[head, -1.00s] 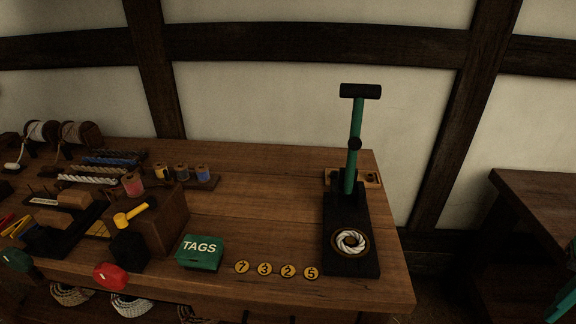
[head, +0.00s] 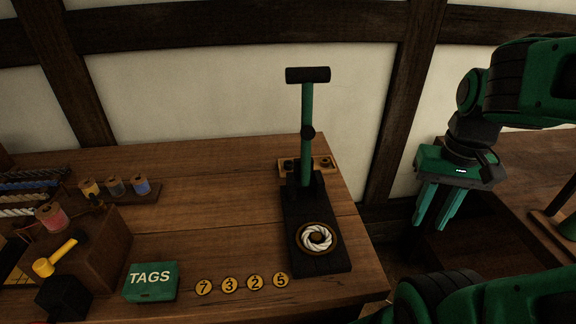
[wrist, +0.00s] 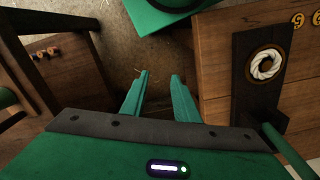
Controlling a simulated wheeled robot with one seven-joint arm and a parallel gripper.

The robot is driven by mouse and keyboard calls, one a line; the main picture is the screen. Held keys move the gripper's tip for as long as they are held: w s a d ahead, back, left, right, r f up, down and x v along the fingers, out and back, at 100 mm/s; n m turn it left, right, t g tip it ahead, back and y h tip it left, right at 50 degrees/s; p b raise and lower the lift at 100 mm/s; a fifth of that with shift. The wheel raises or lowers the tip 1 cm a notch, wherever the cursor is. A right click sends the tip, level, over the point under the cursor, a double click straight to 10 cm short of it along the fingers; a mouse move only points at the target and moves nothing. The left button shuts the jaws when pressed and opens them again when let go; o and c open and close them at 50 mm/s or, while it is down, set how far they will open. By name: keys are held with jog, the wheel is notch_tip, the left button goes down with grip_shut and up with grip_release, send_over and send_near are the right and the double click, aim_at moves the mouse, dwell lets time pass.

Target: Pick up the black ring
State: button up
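A small light wooden board (head: 310,168) lies behind the green-handled press on the bench. Small dark round pieces sit at its two ends, one at the left (head: 289,165) and one at the right (head: 326,162). They are too small and dim for me to tell which is the black ring. My gripper (head: 430,224) is open and empty, pointing down to the right of the bench, well apart from the board. In the wrist view its two fingers (wrist: 160,76) are apart over bare floor. The board does not show clearly there.
The press (head: 307,108) stands tall in front of the board, with a white rope ring (head: 317,237) on its black base. A green TAGS box (head: 150,281) and several numbered discs (head: 228,284) lie along the front edge. A second table (head: 480,245) stands right. The bench middle is clear.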

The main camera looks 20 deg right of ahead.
jog(key=w+a+r+m, duration=0.2)
jog(key=w+r+m, duration=0.15)
jog(key=w, duration=0.85)
jog(key=m+t+y, duration=0.1)
jog(key=m+y, duration=0.4)
jog(key=m, duration=0.5)
send_near(289, 163)
jog(key=shift+w+a+f, duration=0.15)
jog(key=shift+a+f, duration=0.45)
jog(key=shift+f, duration=0.1)
jog(key=shift+d+x, duration=0.2)
jog(key=shift+x, duration=2.9)
jog(key=shift+f, duration=0.1)
jog(key=shift+c, duration=0.4)
jog(key=c, duration=0.6)
